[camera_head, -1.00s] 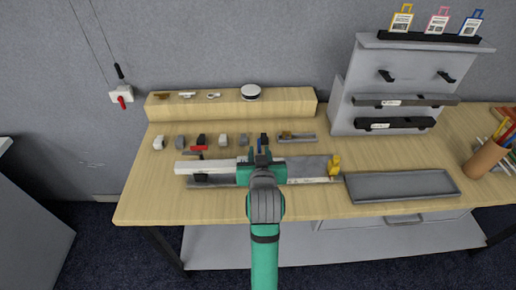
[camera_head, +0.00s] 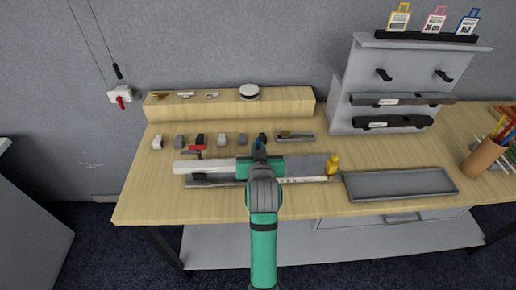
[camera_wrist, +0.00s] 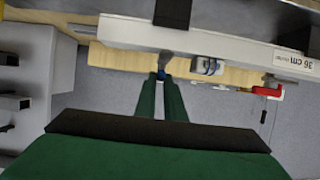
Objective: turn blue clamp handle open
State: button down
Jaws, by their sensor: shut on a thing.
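The blue clamp handle (camera_head: 258,143) shows just beyond the end of my arm in the head view, at the back edge of the long fixture. In the wrist view a small blue part of it (camera_wrist: 161,75) sits at the tips of my gripper (camera_wrist: 162,80). The two green fingers are close together and shut on it. Most of the handle is hidden by the fingers, so its exact angle cannot be told. In the head view my arm covers the fingertips.
A white bar (camera_wrist: 225,48) labelled 36 cm lies close by. A red handle (camera_head: 197,147) stands left of the blue one. Several small blocks line the table behind. A yellow piece (camera_head: 332,163) and an empty grey tray (camera_head: 400,193) are to the right.

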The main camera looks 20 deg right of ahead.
jog(key=shift+y, duration=0.3)
jog(key=n+y, duration=0.2)
jog(key=d+n+y, duration=0.1)
jog(key=n+y, duration=0.1)
jog(key=shift+d+y, duration=0.15)
jog(key=shift+y, duration=0.15)
jog(key=shift+w+d+n+g+y, duration=0.35)
jog(key=shift+n+g+y, duration=1.15)
jog(key=shift+n+y, duration=0.6)
jog(key=shift+w+d+n+g+y, duration=0.4)
jog(key=shift+n+g+y, duration=1.2)
jog(key=shift+n, duration=0.9)
jog(key=shift+w+d+n+g+y, duration=0.2)
jog(key=shift+d+n+g+y, duration=0.25)
jog(key=shift+n+g+y, duration=1.35)
jog(key=shift+f+n+y, duration=0.1)
jog(key=shift+n+y, duration=0.2)
jog(key=shift+n, duration=0.4)
jog(key=c, duration=1.8)
grip_release()
jog(key=shift+c, duration=0.2)
